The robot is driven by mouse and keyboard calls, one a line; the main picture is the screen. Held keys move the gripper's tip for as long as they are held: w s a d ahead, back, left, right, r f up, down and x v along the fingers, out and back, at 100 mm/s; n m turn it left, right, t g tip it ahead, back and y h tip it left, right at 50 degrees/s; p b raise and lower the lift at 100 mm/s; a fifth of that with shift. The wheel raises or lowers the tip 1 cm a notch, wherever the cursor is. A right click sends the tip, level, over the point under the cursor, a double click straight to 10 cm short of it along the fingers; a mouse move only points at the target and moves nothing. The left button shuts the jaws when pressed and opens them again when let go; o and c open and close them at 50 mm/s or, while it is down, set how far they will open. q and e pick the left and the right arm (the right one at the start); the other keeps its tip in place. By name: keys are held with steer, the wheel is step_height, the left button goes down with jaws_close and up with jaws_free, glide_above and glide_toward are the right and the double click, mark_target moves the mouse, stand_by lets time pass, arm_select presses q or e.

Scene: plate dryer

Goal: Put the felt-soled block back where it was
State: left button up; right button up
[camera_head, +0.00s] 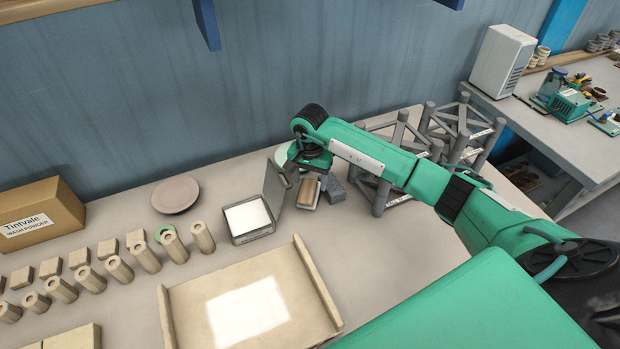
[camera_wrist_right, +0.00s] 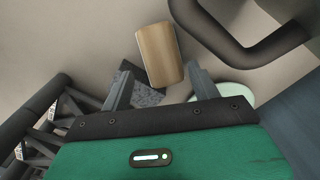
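A wooden block (camera_head: 309,192) with a grey edge lies on the table right of the open tin. It also shows in the right wrist view (camera_wrist_right: 158,52). I cannot see its underside, so felt on it cannot be confirmed. My right gripper (camera_head: 311,166) points down over it. In the right wrist view the fingers (camera_wrist_right: 158,80) are apart, one on each side of the block's near end, with gaps showing. A speckled dark grey block (camera_head: 335,189) lies just right of it, partly behind a finger in the wrist view (camera_wrist_right: 143,92). My left gripper is out of view.
The grey tin (camera_head: 254,236) has a raised lid (camera_head: 275,187) close to my gripper. A pale green disc (camera_head: 281,155) lies behind. Grey tube frames (camera_head: 398,130) stand right. A wooden tray (camera_head: 323,283) is in front. A plate (camera_head: 175,195) and several wooden pegs are left.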

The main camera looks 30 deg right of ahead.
mark_target(310, 184)
steer(key=shift+r, duration=0.1)
steer(key=shift+r+p, duration=0.55)
steer(key=shift+p, duration=0.25)
step_height(310, 184, up, 12)
steer(key=b, duration=0.4)
